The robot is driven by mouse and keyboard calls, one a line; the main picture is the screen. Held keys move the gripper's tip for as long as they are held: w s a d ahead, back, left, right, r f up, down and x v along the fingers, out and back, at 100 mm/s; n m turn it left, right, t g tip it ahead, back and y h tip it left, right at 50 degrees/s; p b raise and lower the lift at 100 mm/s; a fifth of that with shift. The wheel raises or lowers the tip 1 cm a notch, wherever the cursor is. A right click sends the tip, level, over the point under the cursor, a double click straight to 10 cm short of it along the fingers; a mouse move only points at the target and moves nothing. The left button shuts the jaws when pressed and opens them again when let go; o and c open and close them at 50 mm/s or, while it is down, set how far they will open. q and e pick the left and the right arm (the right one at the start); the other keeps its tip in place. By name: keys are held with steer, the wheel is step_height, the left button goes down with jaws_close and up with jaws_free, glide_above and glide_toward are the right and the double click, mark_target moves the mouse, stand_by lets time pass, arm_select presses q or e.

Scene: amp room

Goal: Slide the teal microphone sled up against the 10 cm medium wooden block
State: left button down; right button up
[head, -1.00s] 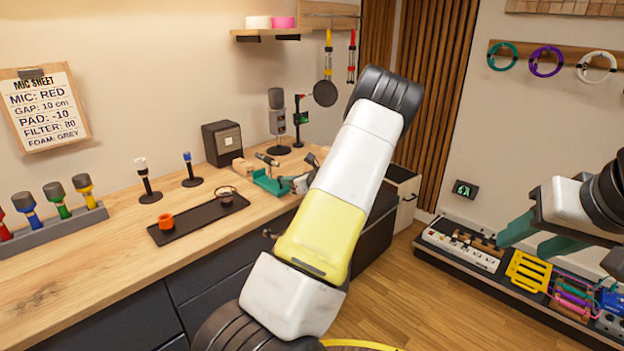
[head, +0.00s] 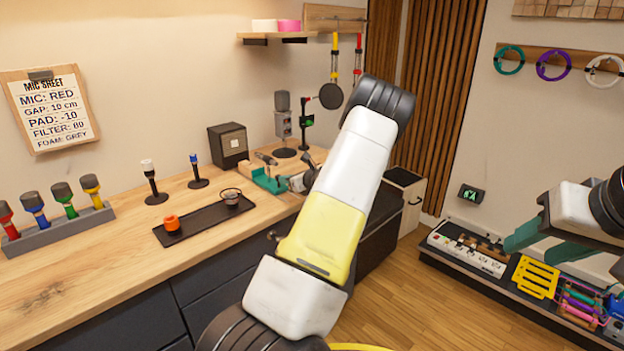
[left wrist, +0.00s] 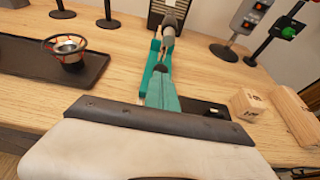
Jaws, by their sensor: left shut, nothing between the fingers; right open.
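The teal microphone sled (head: 266,181) lies on the wooden bench, with a grey microphone on it; the sled also shows in the left wrist view (left wrist: 149,68). My left gripper (left wrist: 160,72) is shut and empty, its teal fingers at the near end of the sled. I cannot tell whether they touch it. Right of the fingers stand a small wooden block (left wrist: 247,104) and a longer wooden block (left wrist: 296,117), both apart from the sled. Their labels are unreadable, so I cannot tell which is 10 cm. My right gripper (head: 528,243) is open and empty at the right.
A black tray (head: 186,228) with an orange ring and a small round holder is left of the sled. A dark speaker box (head: 228,145) and microphone stands are behind. A rack (head: 62,228) of coloured microphones stands at far left. The bench front is clear.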

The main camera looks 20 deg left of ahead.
arm_select(q)
steer(key=shift+w+a, duration=0.35)
steer(key=shift+a, duration=0.55)
steer(key=shift+w+a, duration=0.4)
steer(key=shift+a, duration=0.45)
steer(key=shift+w+a, duration=0.35)
steer(key=shift+a, duration=0.55)
steer(key=shift+f+v, duration=0.15)
steer(key=shift+v, duration=1.7)
steer(key=shift+f+v, duration=0.15)
steer(key=shift+v, duration=1.7)
